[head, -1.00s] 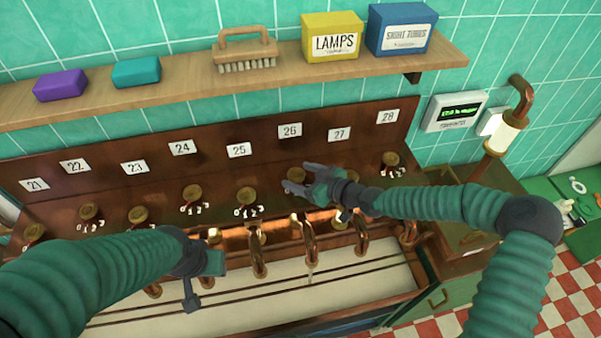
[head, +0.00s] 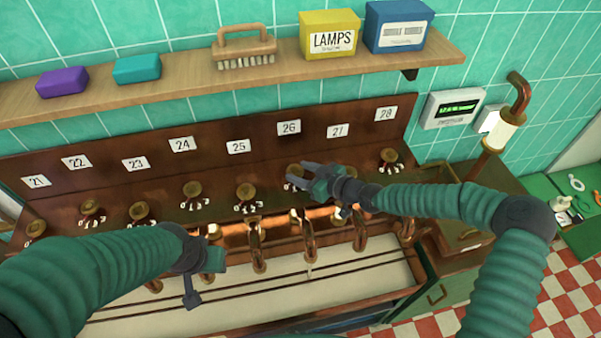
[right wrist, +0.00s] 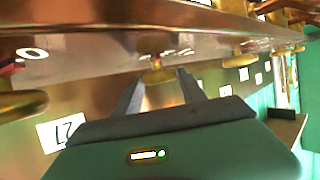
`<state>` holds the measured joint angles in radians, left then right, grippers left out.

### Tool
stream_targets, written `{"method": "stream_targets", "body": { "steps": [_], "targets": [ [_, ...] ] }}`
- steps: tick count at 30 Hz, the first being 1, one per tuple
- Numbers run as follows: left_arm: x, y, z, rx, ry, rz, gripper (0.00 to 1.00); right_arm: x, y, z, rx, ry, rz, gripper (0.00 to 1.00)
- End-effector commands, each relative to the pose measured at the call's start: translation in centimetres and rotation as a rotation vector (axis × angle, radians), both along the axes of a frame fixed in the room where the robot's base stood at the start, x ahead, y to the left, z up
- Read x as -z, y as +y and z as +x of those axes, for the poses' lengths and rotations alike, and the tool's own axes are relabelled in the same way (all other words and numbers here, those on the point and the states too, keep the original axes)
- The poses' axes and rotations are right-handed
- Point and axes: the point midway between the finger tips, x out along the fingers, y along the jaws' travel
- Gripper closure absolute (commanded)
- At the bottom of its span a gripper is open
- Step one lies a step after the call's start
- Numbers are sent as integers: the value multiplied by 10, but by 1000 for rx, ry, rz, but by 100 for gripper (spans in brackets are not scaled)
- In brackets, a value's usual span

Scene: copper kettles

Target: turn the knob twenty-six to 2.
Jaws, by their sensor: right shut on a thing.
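Knob twenty-six (head: 294,172) is a round brass knob on the brown panel, below the white label 26 (head: 289,128). My right gripper (head: 297,173) reaches it from the right, with one finger on each side, and is shut on it. In the right wrist view the brass knob (right wrist: 160,73) sits between the two grey fingertips (right wrist: 158,85).
Similar brass knobs line the panel, such as the one under 25 (head: 246,193) and the one under 28 (head: 389,156). Copper spouts (head: 308,236) stand below over a pale trough. A wooden shelf (head: 190,83) with boxes and a brush runs above.

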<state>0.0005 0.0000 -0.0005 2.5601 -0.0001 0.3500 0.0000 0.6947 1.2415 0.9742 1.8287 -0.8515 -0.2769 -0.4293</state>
Motion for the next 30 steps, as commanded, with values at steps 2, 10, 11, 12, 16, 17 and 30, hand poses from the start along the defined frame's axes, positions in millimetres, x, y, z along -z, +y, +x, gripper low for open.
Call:
{"method": "stream_targets", "body": {
  "steps": [2,10,11,12,16,17,30],
  "targets": [
    [0,0,0,1,0,0,64,-1,3,0,-3,-2,4,92],
    [5,0,0,1,0,0,64,2,6,-5,54,2,-5,92],
    [7,0,0,1,0,0,64,2,5,-5,72,0,-6,92],
    [10,0,0,1,0,0,64,3,6,-5,94,1,-5,92],
    [15,0,0,1,0,0,64,2,5,-5,150,1,-3,92],
    [15,0,0,1,0,0,64,2,5,-5,157,2,-3,92],
    [14,0,0,1,0,0,64,2,5,-6,163,4,-1,32]
  ]
}}
